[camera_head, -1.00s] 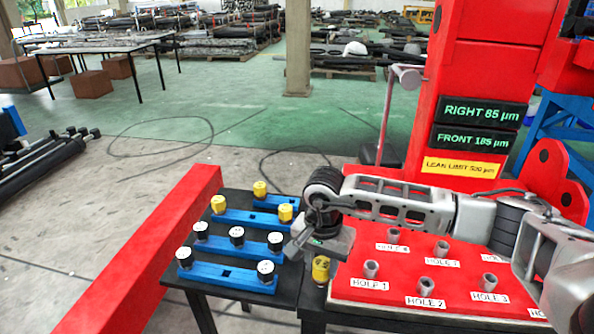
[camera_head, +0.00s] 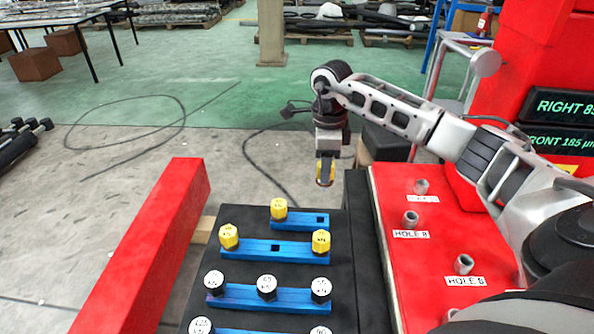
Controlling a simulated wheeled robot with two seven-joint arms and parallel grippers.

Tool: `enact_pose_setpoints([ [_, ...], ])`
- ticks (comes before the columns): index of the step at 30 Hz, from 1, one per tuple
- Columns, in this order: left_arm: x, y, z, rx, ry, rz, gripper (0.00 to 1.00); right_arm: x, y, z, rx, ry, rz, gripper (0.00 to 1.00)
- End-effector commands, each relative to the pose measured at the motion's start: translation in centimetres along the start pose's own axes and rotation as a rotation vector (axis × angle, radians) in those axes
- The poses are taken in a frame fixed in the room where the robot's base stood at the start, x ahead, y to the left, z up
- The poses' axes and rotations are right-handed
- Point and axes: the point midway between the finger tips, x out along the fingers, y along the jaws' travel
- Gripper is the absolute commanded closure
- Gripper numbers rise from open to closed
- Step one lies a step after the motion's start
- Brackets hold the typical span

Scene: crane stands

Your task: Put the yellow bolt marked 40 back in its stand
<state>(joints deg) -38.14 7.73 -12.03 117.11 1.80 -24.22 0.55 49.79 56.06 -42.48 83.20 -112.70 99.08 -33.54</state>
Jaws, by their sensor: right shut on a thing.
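My right gripper (camera_head: 326,172) points down above the far end of the black table and is shut on a yellow bolt (camera_head: 325,175), which hangs clear of the table. The bolt's mark cannot be read. A far blue stand (camera_head: 299,219) has one yellow bolt (camera_head: 279,208) on its left and an empty square hole on its right. A longer blue stand (camera_head: 255,246) nearer to me has a yellow bolt (camera_head: 229,237) on its left, another (camera_head: 321,241) on its right, and an empty square hole between them. My left gripper is out of view.
Nearer blue stands (camera_head: 243,292) hold black bolts with white tops. A red beam (camera_head: 150,250) runs along the left of the black table (camera_head: 240,215). A red plate (camera_head: 395,255) with several metal sleeves and hole labels lies to the right. A red machine column stands behind.

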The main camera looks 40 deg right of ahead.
Motion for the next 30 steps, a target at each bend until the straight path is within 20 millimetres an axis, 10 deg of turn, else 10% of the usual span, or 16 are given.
enact_pose_setpoints([
  [6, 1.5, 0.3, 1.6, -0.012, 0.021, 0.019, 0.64, 4.0, 0.0, 0.0, -0.001, -0.001, -0.002, 0.90],
  [30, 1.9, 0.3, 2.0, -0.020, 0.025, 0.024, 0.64, 5.7, 0.0, 0.1, -0.002, 0.000, -0.001, 0.90],
])
